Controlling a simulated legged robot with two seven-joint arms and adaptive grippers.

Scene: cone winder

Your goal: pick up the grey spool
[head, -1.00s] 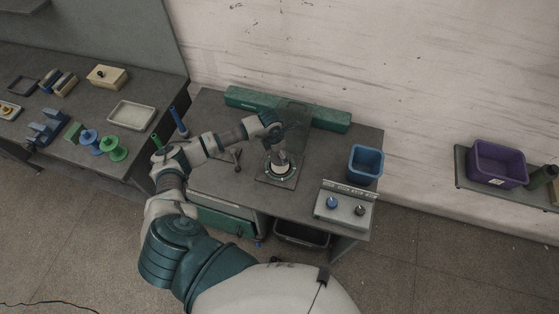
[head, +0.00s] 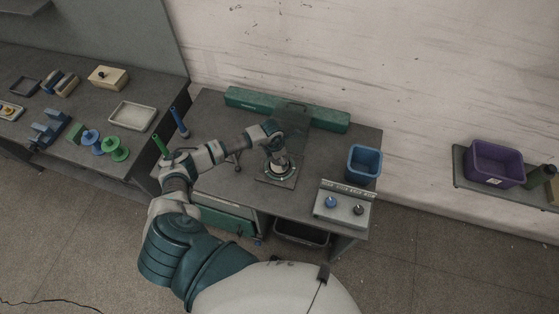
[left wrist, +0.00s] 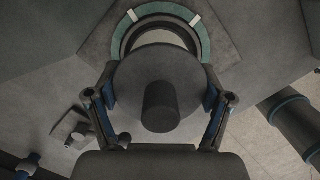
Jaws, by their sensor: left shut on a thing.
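The grey spool (left wrist: 160,82) fills the middle of the left wrist view, a dark round flange with a short post standing up from it. My left gripper (left wrist: 160,101) is shut on it, one finger on each side of the flange. In the head view the gripper (head: 279,162) points down over the round, green-ringed mount on a square plate (head: 290,183). The gripper mostly hides the spool there. The green ring (left wrist: 203,38) also shows just beyond the spool in the left wrist view. I cannot tell whether the spool touches the mount. My right gripper is not in view.
A clear upright panel (head: 294,116) and a long green box (head: 250,98) stand behind the mount. A blue bin (head: 364,163) and a control box with knobs (head: 343,207) are to the right. Green and blue spools (head: 115,149) lie on the left bench.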

